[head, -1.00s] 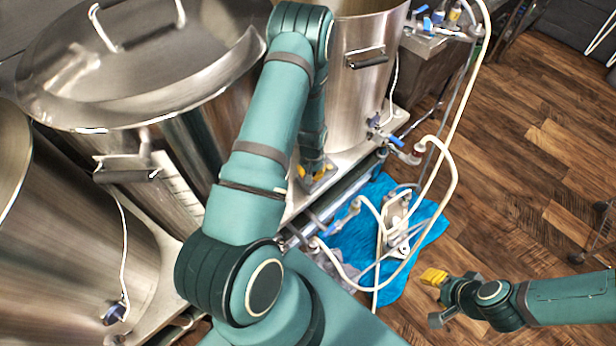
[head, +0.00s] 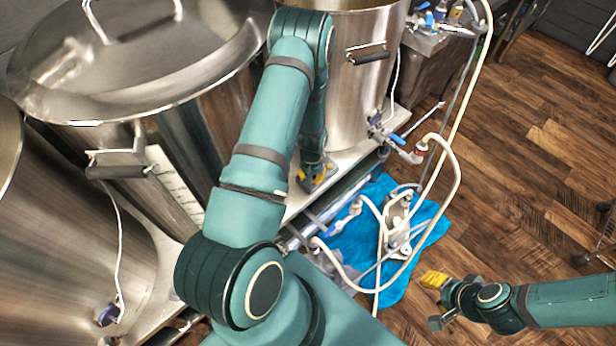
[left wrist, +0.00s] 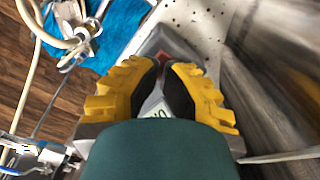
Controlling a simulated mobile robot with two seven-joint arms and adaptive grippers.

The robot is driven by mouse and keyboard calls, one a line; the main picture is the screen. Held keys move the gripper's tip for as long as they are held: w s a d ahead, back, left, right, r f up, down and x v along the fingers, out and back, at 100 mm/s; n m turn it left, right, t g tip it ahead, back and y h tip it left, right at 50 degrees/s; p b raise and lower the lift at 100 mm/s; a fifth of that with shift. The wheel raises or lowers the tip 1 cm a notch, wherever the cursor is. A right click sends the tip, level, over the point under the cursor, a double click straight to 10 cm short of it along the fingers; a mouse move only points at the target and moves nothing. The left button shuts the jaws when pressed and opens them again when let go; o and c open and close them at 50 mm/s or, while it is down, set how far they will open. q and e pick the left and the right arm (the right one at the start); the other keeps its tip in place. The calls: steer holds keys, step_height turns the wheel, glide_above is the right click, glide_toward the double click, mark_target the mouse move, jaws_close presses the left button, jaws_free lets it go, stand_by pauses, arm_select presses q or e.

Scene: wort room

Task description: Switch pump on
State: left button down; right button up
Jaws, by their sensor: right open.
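A grey switch box (left wrist: 182,46) with a red part (left wrist: 152,62) and a small green-marked label (left wrist: 158,114) lies below my left gripper (left wrist: 163,66) in the left wrist view. The yellow fingertips are close together with a narrow gap, right over the box; contact is unclear. In the head view my left gripper (head: 316,178) points down at the metal stand beside the tall kettle, and the box is mostly hidden. A metal pump-like unit (head: 398,214) with hoses sits on a blue cloth (head: 352,245). My right gripper (head: 437,300) is open and empty over the floor.
Large steel kettles (head: 345,100) and a lidded one (head: 130,60) stand close at the left and back. Pale hoses (head: 452,190) and valves with blue handles (head: 397,139) hang near the cloth. The wooden floor (head: 530,180) at right is mostly clear.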

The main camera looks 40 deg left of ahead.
arm_select(q)
steer(key=shift+f, duration=0.45)
steer(key=shift+r, duration=0.1)
steer(key=shift+r+p, duration=1.85)
steer(key=shift+r, duration=1.15)
